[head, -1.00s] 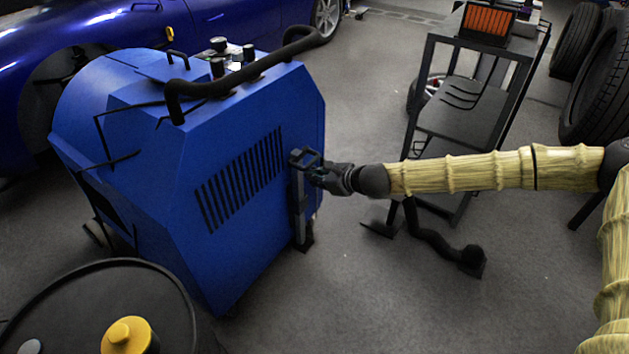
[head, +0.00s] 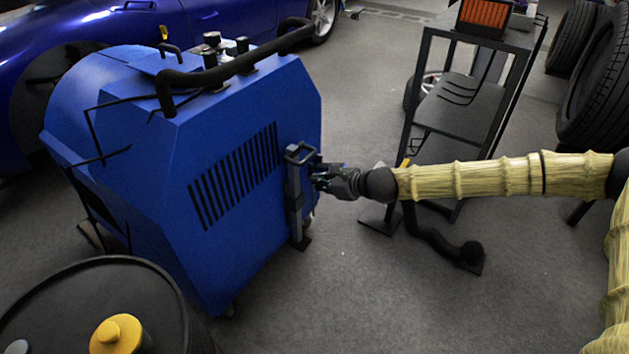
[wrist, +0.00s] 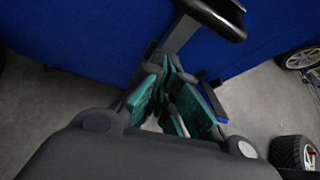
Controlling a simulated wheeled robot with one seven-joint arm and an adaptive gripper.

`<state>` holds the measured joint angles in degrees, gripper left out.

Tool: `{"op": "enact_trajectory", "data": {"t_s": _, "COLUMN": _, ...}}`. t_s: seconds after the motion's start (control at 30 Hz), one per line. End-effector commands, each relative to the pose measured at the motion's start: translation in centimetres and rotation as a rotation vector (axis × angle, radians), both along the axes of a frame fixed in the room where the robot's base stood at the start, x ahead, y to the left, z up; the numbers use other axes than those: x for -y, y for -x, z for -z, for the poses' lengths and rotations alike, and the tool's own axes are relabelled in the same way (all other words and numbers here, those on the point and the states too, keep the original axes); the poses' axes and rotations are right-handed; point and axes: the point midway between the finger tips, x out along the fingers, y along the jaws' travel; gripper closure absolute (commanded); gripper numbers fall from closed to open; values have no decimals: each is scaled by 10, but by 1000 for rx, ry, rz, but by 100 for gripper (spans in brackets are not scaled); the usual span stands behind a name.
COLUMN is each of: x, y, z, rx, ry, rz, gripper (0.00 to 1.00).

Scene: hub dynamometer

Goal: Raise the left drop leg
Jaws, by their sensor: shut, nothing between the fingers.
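The blue dynamometer unit (head: 235,215) stands on the floor at left of centre. A dark drop leg (head: 293,205) runs upright along its near right corner, with a loop handle (head: 300,153) at its top and a flat foot (head: 301,243) near the floor. My gripper (head: 318,178) is just right of the leg, below the handle, with its fingers shut and empty. In the wrist view the handle (wrist: 215,14) crosses the top and my green-padded fingers (wrist: 180,97) point toward the leg. Whether they touch it I cannot tell.
A black drum (head: 95,268) with a yellow cap (head: 117,335) stands at the front left. A metal cart (head: 455,120) and a black hose with a foot (head: 440,245) are at the right. Tyres (head: 590,95) stand at the far right.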

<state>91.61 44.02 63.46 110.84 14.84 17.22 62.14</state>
Motion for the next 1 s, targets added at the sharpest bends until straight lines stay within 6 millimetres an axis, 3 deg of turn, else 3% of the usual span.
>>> {"op": "enact_trajectory", "data": {"t_s": 0.5, "x": 48, "y": 40, "z": -36, "rx": -1, "ry": 0, "rz": 1, "gripper": 100}}
{"op": "enact_trajectory", "data": {"t_s": 1.0, "x": 52, "y": 45, "z": -39, "rx": -2, "ry": 0, "rz": 0, "gripper": 100}}
